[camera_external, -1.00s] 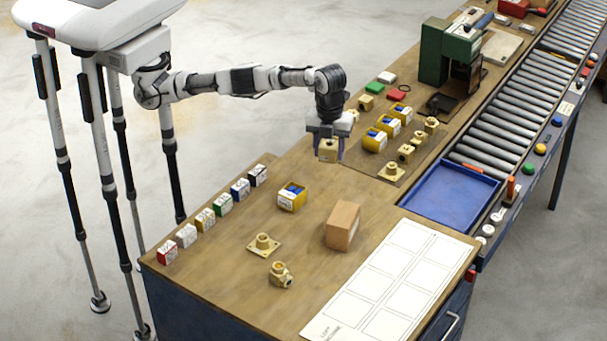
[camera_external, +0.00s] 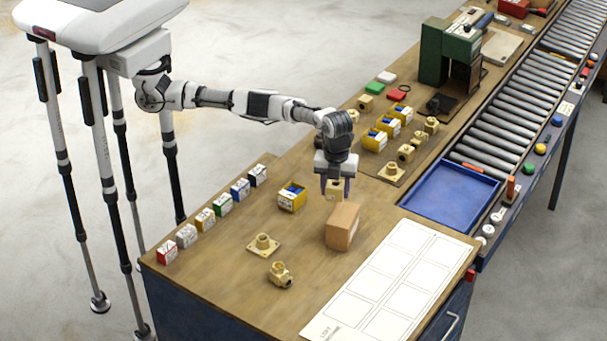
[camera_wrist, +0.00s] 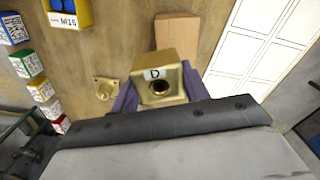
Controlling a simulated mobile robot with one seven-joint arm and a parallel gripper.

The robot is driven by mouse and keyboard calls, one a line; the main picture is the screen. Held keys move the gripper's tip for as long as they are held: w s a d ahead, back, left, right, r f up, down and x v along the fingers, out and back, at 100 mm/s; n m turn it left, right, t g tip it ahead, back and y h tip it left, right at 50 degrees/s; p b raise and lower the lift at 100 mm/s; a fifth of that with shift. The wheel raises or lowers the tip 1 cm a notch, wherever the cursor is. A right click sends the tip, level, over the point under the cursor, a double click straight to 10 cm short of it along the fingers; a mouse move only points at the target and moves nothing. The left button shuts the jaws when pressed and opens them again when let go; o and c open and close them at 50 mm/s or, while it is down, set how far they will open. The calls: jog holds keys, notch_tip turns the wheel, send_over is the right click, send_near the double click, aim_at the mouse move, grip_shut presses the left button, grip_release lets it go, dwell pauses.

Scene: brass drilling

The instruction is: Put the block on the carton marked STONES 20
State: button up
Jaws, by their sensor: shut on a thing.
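My gripper (camera_external: 336,183) is shut on a brass block (camera_external: 333,191), held just behind and slightly left of the brown carton in the external view. In the wrist view the block (camera_wrist: 158,78) has a letter D above a round bore and sits between the two purple fingers. The brown carton (camera_external: 342,226) stands upright on the bench; a small pale label shows on its side, too small to read. In the wrist view part of the carton (camera_wrist: 177,30) shows beyond the block, which hides its near end. The block appears apart from the carton.
A brass flange (camera_external: 263,245) and an angled brass fitting (camera_external: 280,274) are left and in front of the carton. A yellow bin (camera_external: 292,197) stands left. A row of small coloured boxes (camera_external: 204,219) lines the left edge. A white grid sheet (camera_external: 392,280) lies right.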

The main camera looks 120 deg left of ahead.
aim_at(335, 200)
jog(key=shift+f+p, duration=0.5)
jog(key=shift+f, duration=1.65)
jog(key=shift+f, duration=0.15)
jog(key=o, duration=1.4)
jog(key=shift+o, duration=0.2)
notch_tip(335, 200, up, 12)
jog(key=shift+r+b, duration=0.15)
jog(key=shift+b, duration=0.6)
